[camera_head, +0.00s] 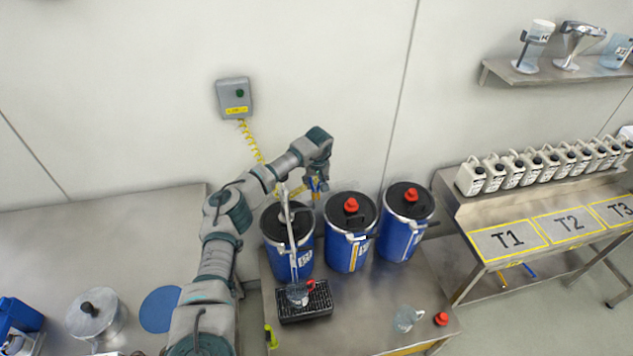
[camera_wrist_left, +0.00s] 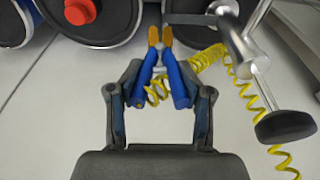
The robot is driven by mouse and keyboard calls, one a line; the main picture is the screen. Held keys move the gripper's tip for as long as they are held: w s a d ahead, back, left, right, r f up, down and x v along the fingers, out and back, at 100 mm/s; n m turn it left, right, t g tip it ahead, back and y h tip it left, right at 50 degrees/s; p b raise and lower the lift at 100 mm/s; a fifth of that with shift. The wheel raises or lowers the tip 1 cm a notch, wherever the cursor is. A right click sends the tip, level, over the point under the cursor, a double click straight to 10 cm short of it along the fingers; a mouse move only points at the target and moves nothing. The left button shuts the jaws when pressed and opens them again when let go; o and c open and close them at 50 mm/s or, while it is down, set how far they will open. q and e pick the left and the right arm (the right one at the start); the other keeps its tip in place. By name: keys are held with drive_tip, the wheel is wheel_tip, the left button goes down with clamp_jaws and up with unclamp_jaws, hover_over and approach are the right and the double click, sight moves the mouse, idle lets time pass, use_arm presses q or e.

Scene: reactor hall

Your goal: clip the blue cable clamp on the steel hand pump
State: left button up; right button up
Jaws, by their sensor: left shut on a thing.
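The steel hand pump (camera_head: 291,238) stands on the leftmost blue drum, its spout over a black drip grate. My left gripper (camera_head: 318,186) is above and to the right of the pump top. It is shut on the blue cable clamp (camera_head: 315,184). In the left wrist view, my left gripper (camera_wrist_left: 162,82) holds the blue clamp (camera_wrist_left: 178,85) by its handles. The clamp's two orange tips point away from me with a small gap between them. The pump's steel head (camera_wrist_left: 238,42) is right of the tips, apart from them in the picture. My right gripper is not in view.
A yellow coiled cable (camera_head: 247,137) hangs from a grey wall box (camera_head: 234,98) and runs behind my left arm. Two more blue drums (camera_head: 349,247) with red caps stand right of the pump. A glass flask (camera_head: 404,320) and a red cap (camera_head: 441,319) lie at the front right.

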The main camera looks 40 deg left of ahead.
use_arm(q)
drive_tip(key=shift+a+f, duration=0.2)
drive_tip(key=shift+a, duration=0.05)
drive_tip(key=shift+d+r, duration=0.2)
drive_tip(key=shift+d, duration=0.45)
drive_tip(key=shift+d+f, duration=0.15)
drive_tip(key=shift+d, duration=0.1)
drive_tip(key=shift+a+f+b, duration=0.35)
drive_tip(key=shift+a+f, duration=0.55)
drive_tip(key=shift+f, duration=0.25)
drive_tip(key=shift+d+f, duration=0.25)
drive_tip(key=shift+d, duration=0.35)
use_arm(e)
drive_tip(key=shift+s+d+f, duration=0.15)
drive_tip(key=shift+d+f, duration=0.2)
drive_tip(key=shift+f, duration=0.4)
use_arm(q)
drive_tip(key=shift+a+f, duration=0.1)
drive_tip(key=shift+a, duration=0.05)
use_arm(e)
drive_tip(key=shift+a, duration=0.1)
